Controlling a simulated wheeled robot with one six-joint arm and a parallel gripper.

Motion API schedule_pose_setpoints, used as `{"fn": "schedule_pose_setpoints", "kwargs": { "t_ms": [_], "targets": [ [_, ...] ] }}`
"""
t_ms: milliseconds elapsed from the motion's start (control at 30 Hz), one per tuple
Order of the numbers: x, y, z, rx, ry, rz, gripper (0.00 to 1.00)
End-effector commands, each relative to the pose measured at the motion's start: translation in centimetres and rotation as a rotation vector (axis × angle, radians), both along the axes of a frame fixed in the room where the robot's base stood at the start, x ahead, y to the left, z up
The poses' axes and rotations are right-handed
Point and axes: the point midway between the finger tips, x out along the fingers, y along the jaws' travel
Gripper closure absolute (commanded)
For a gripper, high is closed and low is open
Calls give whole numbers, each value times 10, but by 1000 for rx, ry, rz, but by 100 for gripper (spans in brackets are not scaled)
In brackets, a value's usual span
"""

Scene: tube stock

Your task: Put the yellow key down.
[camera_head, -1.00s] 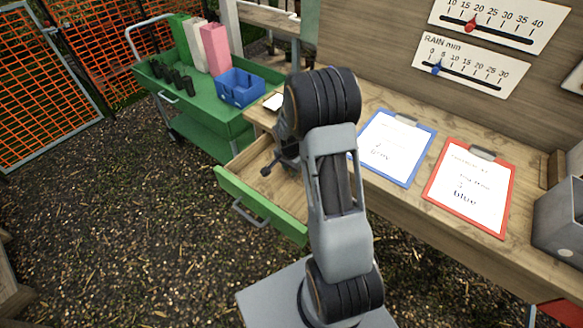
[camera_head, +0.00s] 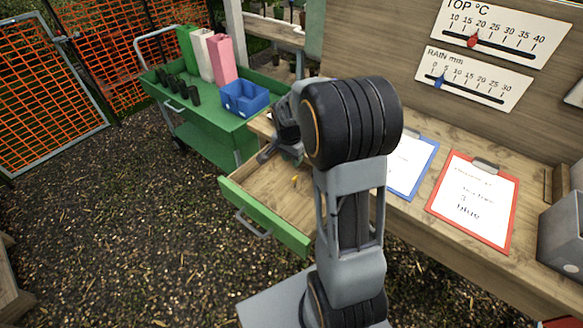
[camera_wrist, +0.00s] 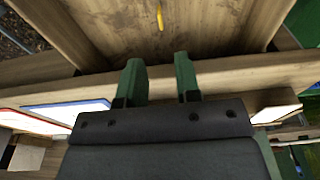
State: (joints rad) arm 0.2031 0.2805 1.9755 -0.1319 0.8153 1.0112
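The yellow key (camera_head: 295,179) lies in the open green-fronted drawer (camera_head: 262,218), on its wooden bottom. In the wrist view the key (camera_wrist: 160,18) shows near the top edge, beyond my fingertips and apart from them. My gripper (camera_wrist: 160,72) is open, with its two green fingers spread and nothing between them. In the head view my gripper (camera_head: 279,155) is over the back of the drawer near the bench edge, partly hidden by my arm.
A green cart (camera_head: 205,125) with a blue bin (camera_head: 244,98), dark pots and coloured boxes stands at the left. A blue clipboard (camera_head: 425,165) and a red clipboard (camera_head: 474,200) lie on the wooden bench. A grey box (camera_head: 562,225) is at the right.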

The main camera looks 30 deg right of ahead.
Motion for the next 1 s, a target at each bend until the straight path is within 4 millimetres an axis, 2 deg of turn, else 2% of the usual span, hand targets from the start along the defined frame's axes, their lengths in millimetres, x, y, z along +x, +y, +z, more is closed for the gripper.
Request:
{"fn": "schedule_pose_setpoints", "kwargs": {
  "t_ms": [167, 300, 400, 600, 700, 1000],
  "targets": [
    [-26, 25, 39, -4, -35, 201, 69],
    [-66, 55, 71, -19, -72, 483, 69],
    [-96, 73, 85, -35, -100, 679, 69],
    [-142, 95, 96, -72, -143, 980, 69],
    [-155, 101, 97, -86, -156, 1069, 69],
    [-164, 105, 97, -97, -164, 1137, 69]
  ]
}}
